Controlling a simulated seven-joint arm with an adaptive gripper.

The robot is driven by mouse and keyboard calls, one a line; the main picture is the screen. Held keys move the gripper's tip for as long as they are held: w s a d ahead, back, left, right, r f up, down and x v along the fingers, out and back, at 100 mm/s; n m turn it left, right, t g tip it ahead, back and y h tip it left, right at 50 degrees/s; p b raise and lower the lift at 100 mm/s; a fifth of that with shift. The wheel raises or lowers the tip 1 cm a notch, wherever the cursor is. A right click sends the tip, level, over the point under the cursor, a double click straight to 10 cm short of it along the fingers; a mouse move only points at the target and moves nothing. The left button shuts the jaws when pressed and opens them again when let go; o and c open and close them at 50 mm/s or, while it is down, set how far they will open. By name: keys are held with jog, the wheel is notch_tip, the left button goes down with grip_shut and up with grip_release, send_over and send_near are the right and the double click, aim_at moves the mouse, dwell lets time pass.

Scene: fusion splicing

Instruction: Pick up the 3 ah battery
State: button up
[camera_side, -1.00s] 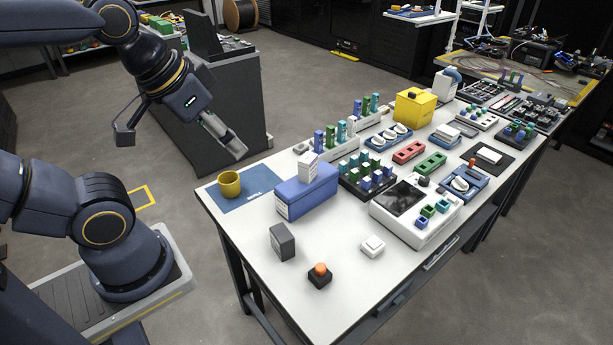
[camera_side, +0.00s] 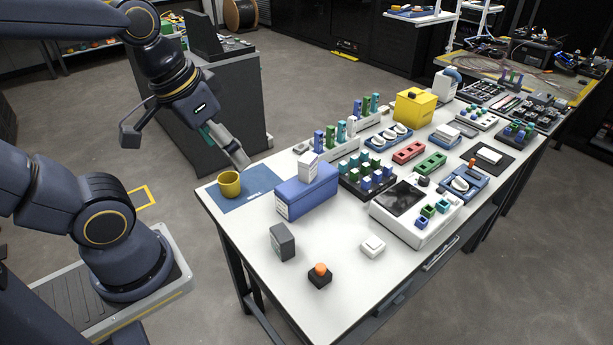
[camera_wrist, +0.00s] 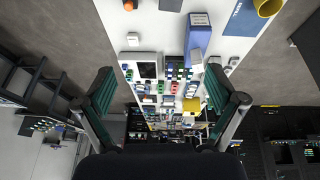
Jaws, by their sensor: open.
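My gripper (camera_side: 240,160) is open and empty, in the air above the table's far left end, beyond the yellow cup. In the wrist view its two green-padded fingers stand wide apart with nothing between them (camera_wrist: 161,98). I cannot read any label as "3 ah battery". A dark grey block (camera_side: 283,242) stands upright near the table's front left; its dark top also shows at the wrist view's upper edge (camera_wrist: 170,5). A blue box (camera_side: 306,192) with a pale label lies behind it, with a small white block (camera_side: 308,166) on top.
A yellow cup (camera_side: 229,184) stands on a blue mat (camera_side: 257,192). An orange button (camera_side: 320,269) and a white switch (camera_side: 372,246) are at the front. Racks and a splicer-like white device (camera_side: 400,226) crowd the right. The front left tabletop is mostly clear.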

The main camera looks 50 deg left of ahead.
jog(key=s+d+f+n+g+h, duration=0.2)
jog(key=d+f+n+g+h, duration=0.15)
jog(key=f+g+h, duration=0.35)
jog(key=n+t+h, duration=0.2)
jog(key=n+t, duration=1.8)
jog(key=n, duration=0.5)
send_over(275, 242)
jog(key=d, duration=0.1)
notch_tip(275, 242, down, 18)
jog(key=s+f+n+y, duration=0.1)
jog(key=f+y, duration=0.1)
jog(key=s+a+f+n+y, duration=0.1)
jog(key=f+n+y, duration=0.3)
jog(key=y, duration=0.1)
jog(key=shift+s+a+f+n+t, duration=0.2)
jog(key=shift+s+f+n+t, duration=0.1)
jog(key=shift+s+f, duration=0.1)
jog(key=shift+w+f, duration=0.15)
jog(key=shift+w, duration=0.05)
jog(key=w, duration=0.4)
jog(key=w+d, duration=0.1)
jog(key=w, duration=0.2)
jog(key=c, duration=1.5)
